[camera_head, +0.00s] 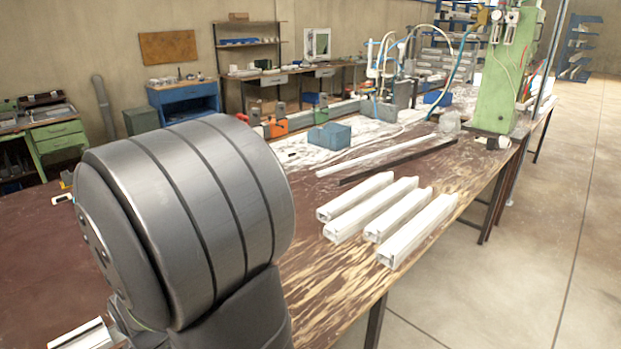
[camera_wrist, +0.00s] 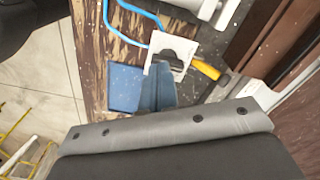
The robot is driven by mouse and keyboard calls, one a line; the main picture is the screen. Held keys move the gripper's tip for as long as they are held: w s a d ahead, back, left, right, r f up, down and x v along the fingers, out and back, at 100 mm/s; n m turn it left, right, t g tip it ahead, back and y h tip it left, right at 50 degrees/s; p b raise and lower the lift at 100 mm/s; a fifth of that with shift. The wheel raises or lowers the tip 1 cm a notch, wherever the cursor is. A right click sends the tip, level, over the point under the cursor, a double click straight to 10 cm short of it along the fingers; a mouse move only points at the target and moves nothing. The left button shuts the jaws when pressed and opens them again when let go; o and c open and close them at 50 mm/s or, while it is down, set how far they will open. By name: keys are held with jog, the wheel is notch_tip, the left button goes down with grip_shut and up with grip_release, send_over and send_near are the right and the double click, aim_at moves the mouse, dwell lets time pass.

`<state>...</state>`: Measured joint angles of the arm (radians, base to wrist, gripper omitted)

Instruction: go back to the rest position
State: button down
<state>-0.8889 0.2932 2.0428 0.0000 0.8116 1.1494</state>
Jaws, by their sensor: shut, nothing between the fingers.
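My gripper (camera_wrist: 172,126) shows in the wrist view as a wide grey bar with dark screws along the bottom. It looks shut, with nothing seen held in it; its fingertips are not clearly shown. In the head view, my large grey arm joint covers the left foreground and hides the bench behind it. The gripper cannot be made out there. Beyond the bar in the wrist view lie a white square part (camera_wrist: 183,44) with a dark opening, a blue-grey piece (camera_wrist: 158,88), and a flat blue item (camera_wrist: 124,86).
Several white profiles (camera_head: 419,228) lie side by side on the wooden bench. A white strip (camera_head: 372,156), a dark strip (camera_head: 400,160) and a blue box (camera_head: 329,136) lie behind. A green column (camera_head: 497,90) stands at the right. A yellow-handled tool (camera_wrist: 206,69) lies beside the white part.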

notch_tip(320, 180, up, 8)
jog(key=shift+w+a, duration=0.15)
dwell(0.4)
notch_tip(320, 180, down, 8)
jog(key=shift+f, duration=0.1)
jog(key=w+a, duration=0.4)
jog(key=shift+r, duration=0.25)
notch_tip(320, 180, up, 6)
jog(key=shift+s+d, duration=0.4)
